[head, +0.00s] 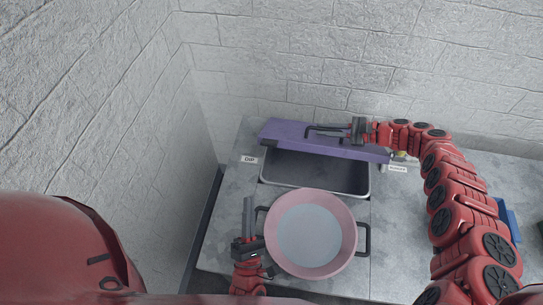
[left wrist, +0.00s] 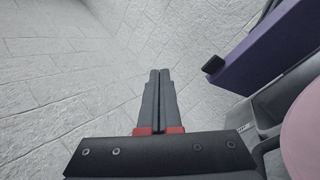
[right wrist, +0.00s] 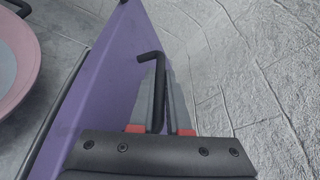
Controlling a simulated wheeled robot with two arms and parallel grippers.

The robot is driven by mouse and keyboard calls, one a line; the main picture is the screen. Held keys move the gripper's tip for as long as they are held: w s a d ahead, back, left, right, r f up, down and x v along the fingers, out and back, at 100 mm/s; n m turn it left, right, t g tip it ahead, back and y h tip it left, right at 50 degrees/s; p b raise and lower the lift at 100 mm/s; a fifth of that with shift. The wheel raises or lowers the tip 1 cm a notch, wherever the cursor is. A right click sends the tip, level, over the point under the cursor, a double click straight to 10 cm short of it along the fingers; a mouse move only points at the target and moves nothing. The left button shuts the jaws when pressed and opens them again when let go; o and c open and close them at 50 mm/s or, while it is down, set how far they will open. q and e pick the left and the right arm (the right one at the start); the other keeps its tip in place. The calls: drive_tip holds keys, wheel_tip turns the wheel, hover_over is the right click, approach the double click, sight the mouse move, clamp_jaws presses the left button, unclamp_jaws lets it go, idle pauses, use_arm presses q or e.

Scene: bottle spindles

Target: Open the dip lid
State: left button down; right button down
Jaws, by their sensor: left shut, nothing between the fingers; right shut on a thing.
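The purple dip lid (head: 283,133) is tilted up along the back of the metal basin (head: 318,172), leaving the front of the basin uncovered. The DIP label (head: 249,159) is on the counter left of it. My right gripper (head: 345,128) is shut on the lid's black bar handle (head: 312,130); in the right wrist view the handle (right wrist: 149,57) runs between the fingers (right wrist: 160,95). My left gripper (head: 248,205) is shut and empty, left of the pink basin. In the left wrist view its fingers (left wrist: 158,78) are together, and the lid (left wrist: 265,48) shows at right.
A pink basin (head: 348,215) with a pale inside and black side handles stands in front of the metal basin. A second label (head: 398,169) is right of it. Blue items (head: 508,220) lie at far right, partly behind my right arm. Brick walls stand behind and left.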

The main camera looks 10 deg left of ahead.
use_arm(q)
drive_tip(key=s+d+f+n+g+h, duration=0.2)
drive_tip(key=s+f+n+g+h, duration=0.2)
drive_tip(key=f+n, duration=0.5)
drive_tip(key=w+r, duration=0.2)
drive_tip(key=w, duration=0.9)
drive_tip(key=w+r+m, duration=0.1)
drive_tip(key=w+r, duration=0.2)
drive_tip(key=w, duration=0.8)
drive_tip(key=shift+r, duration=0.2)
drive_tip(key=shift+d, duration=0.1)
